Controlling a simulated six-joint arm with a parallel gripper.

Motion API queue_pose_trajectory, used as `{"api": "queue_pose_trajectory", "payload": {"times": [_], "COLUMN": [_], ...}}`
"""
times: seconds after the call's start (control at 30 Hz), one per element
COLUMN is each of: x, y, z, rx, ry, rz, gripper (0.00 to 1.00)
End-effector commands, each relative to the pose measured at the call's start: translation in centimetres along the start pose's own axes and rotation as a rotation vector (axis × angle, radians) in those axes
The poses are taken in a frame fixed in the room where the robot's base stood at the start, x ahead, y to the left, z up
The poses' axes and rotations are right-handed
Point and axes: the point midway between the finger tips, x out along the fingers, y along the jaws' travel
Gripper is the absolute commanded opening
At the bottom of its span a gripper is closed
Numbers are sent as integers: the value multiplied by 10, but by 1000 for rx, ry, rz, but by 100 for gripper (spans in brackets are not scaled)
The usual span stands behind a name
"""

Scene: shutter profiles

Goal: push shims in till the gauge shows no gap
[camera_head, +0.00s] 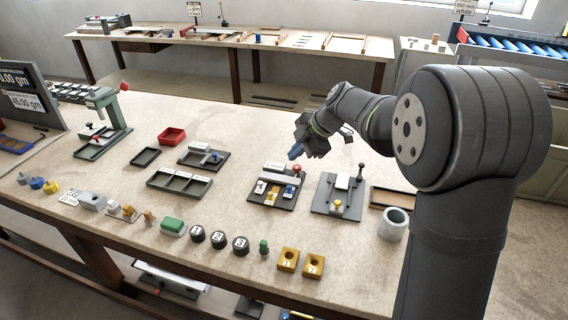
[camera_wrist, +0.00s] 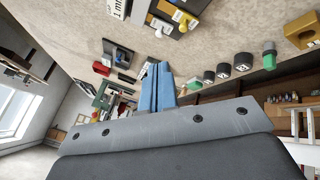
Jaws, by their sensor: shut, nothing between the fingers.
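My gripper (camera_head: 295,152) is raised above the bench behind the dark fixture (camera_head: 262,200) with the "1 mm" sign. Its blue fingers are together and empty, pointing away from the arm. They also show shut in the wrist view (camera_wrist: 158,88). The fixture carries a red knob (camera_head: 297,168) and small pieces with white, yellow and blue tops, perhaps the shims. Part of this fixture shows at the top of the wrist view (camera_wrist: 170,12). I cannot read any gap.
A divided tray (camera_head: 180,180), a red bin (camera_head: 171,136) and a green press (camera_head: 105,120) stand to the left. Numbered black pucks (camera_head: 219,240), a green block (camera_head: 172,226) and yellow blocks (camera_head: 288,259) line the front edge. A grey cup (camera_head: 394,225) stands at right.

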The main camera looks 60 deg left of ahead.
Motion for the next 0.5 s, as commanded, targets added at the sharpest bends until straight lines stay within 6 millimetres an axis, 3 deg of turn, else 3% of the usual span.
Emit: {"api": "queue_pose_trajectory", "payload": {"times": [0.17, 0.4, 0.5], "x": [-18, 48, 58], "y": [0, -13, -14], "z": [0, -12, -12], "rx": [0, -1, -1], "ry": [0, 3, 1], "rz": [0, -5, -2], "gripper": [0, 0, 0]}}
